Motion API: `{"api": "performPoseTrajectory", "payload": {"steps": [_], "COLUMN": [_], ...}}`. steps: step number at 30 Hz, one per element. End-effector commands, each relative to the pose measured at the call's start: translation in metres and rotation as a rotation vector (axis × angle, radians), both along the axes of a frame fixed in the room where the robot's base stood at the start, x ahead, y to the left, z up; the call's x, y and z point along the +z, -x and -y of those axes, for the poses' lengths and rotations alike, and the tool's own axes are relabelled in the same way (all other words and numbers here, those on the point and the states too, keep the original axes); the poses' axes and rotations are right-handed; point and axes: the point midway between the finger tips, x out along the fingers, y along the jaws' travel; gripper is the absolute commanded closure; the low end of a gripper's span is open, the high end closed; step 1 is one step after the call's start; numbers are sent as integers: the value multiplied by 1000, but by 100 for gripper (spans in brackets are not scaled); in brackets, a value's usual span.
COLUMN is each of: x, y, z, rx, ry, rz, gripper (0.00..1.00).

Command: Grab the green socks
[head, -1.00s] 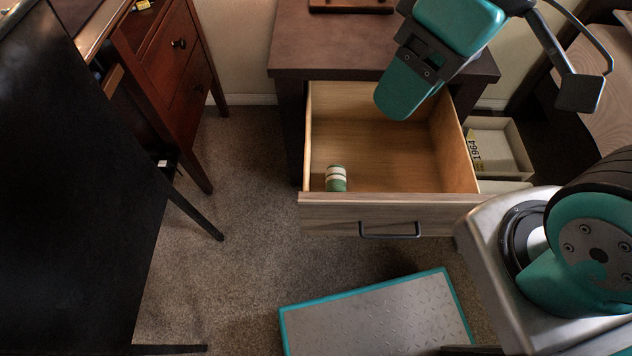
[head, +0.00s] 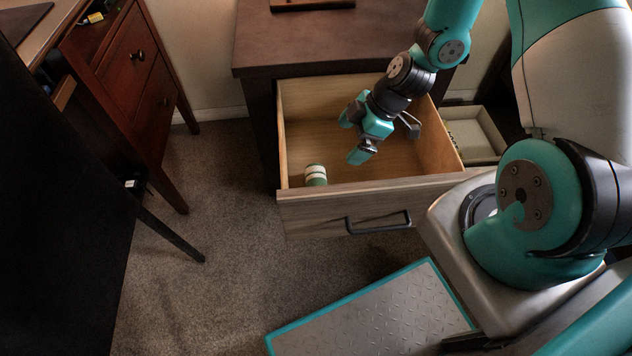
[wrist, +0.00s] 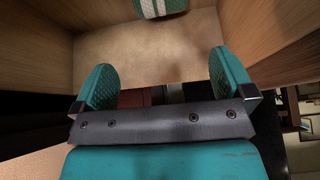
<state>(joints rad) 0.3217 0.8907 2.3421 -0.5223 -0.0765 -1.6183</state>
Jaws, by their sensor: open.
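The green socks, a small roll with white bands (head: 316,175), lie in the front left corner of the open drawer (head: 370,192). They also show at the top of the wrist view (wrist: 158,8), cut off by the frame edge. My gripper (head: 352,137) is over the drawer's inside, to the right of the socks and apart from them.
The drawer's wooden walls stand close around my gripper. A dark cabinet top (head: 330,40) overhangs behind it. A box (head: 474,135) stands to the right of the drawer. A red-brown cabinet (head: 135,65) and a black panel (head: 60,220) stand at the left.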

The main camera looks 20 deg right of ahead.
Motion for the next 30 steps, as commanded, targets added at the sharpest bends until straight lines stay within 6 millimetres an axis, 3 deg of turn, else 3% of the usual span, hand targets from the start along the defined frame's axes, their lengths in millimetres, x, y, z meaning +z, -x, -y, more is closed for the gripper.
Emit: {"api": "performPoseTrajectory", "payload": {"steps": [13,24,30], "x": [-85,-110,-136], "y": [-13,-18,-21], "z": [-45,-60,-77], "rx": [8,6,8], "ry": [0,0,0], "rz": [0,1,1], "gripper": [0,0,0]}}
